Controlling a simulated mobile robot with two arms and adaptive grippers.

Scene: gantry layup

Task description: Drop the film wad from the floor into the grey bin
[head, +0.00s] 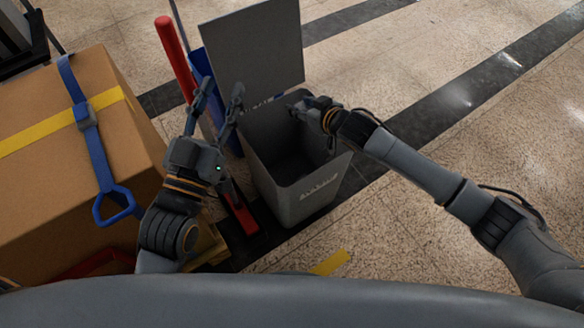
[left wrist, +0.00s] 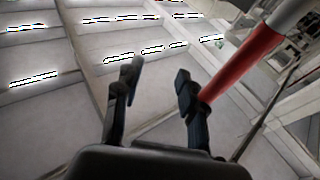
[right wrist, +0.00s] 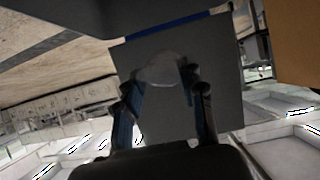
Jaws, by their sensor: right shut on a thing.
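The grey bin (head: 312,198) stands on the floor with its lid (head: 255,50) raised at the back. My right gripper (head: 300,106) is over the bin's opening, near its far rim. In the right wrist view it (right wrist: 160,82) is shut on the pale, see-through film wad (right wrist: 161,68), which shows between the fingertips against a grey panel. In the head view the wad is too hidden to make out. My left gripper (head: 221,90) is open and empty, raised left of the bin. It is also open in the left wrist view (left wrist: 157,75).
A large cardboard box (head: 40,150) with a blue strap and yellow band stands at the left. A red-handled tool (head: 174,57) and blue item stand between box and bin. The floor right of the bin is clear.

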